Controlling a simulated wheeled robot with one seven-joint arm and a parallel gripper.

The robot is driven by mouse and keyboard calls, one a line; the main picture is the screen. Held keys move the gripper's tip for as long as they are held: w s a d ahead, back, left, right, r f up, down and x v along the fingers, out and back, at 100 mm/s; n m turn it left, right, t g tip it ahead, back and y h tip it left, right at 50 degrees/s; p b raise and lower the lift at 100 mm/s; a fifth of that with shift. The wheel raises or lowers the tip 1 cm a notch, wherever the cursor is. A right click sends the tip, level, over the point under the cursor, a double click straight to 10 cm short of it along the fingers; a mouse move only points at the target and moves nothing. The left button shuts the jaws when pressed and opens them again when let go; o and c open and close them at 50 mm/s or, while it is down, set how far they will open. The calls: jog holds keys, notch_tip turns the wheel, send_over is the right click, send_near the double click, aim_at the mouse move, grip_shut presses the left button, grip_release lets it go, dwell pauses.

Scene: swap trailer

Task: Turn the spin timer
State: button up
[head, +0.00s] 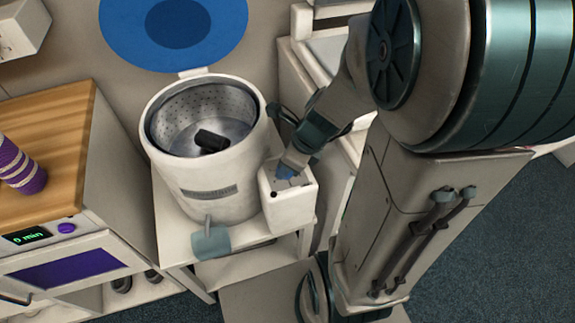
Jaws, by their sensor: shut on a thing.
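The white spin dryer (205,180) stands on a low stand, its round drum open at the top and a dark object (211,140) inside it. A white box (291,205) is fixed to its right side. On top of the box is a small blue knob (285,172), the spin timer. My gripper (290,163) reaches down from the upper right and is shut on the knob. The fingers partly cover the knob, so its pointer and any markings are hidden. A small dark spot shows on the box near the knob.
The blue round lid (175,28) stands open behind the drum. A pale blue cup (211,243) is below the spout at the front. A wooden-topped cabinet with an oven (75,268) is at the left. A white cabinet stands close behind my arm.

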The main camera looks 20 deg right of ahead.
jog(key=m+b, duration=0.2)
jog(key=shift+f+m+t+h, duration=0.15)
jog(key=shift+m+t+h, duration=0.15)
jog(key=shift+t+h, duration=0.1)
jog(key=shift+a+r+m+t+h+b, duration=0.15)
jog(key=shift+m+h+b, duration=0.2)
jog(key=shift+m+b, duration=0.4)
jog(key=shift+d+r+m+t+h+b, duration=0.15)
jog(key=shift+m+h+b, duration=0.25)
jog(key=shift+m, duration=0.65)
jog(key=shift+s+a+f, duration=0.1)
jog(key=o, duration=1)
